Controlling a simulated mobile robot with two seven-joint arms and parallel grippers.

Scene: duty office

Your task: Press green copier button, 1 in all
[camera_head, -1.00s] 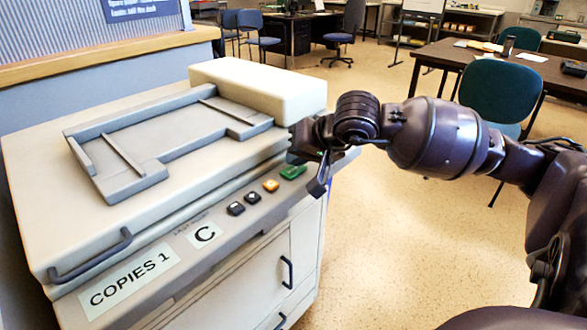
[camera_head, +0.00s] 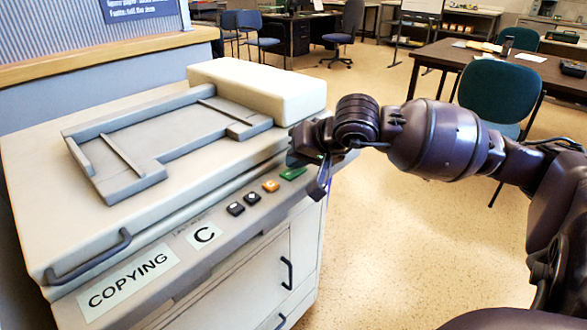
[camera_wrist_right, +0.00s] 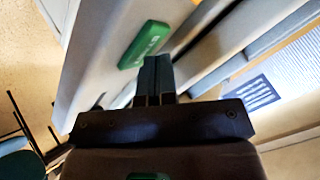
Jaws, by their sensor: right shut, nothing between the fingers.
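The copier (camera_head: 130,120) stands at the left in the head view. Its green button (camera_head: 293,173) is at the right end of the control strip, beside an orange button (camera_head: 271,186) and two dark buttons. A label on its front (camera_head: 128,283) reads "COPYING". My right gripper (camera_head: 318,188) is at the right end of the strip, close to the green button. In the right wrist view the green button (camera_wrist_right: 145,44) lies just beyond and left of the shut, empty fingertips (camera_wrist_right: 155,62). A small gap appears between them, though contact is hard to judge. My left gripper is not in view.
A wall ledge (camera_head: 110,58) runs behind the copier. A green chair (camera_head: 498,95) and a dark table (camera_head: 500,62) stand at the right back. The floor (camera_head: 400,240) right of the copier is open.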

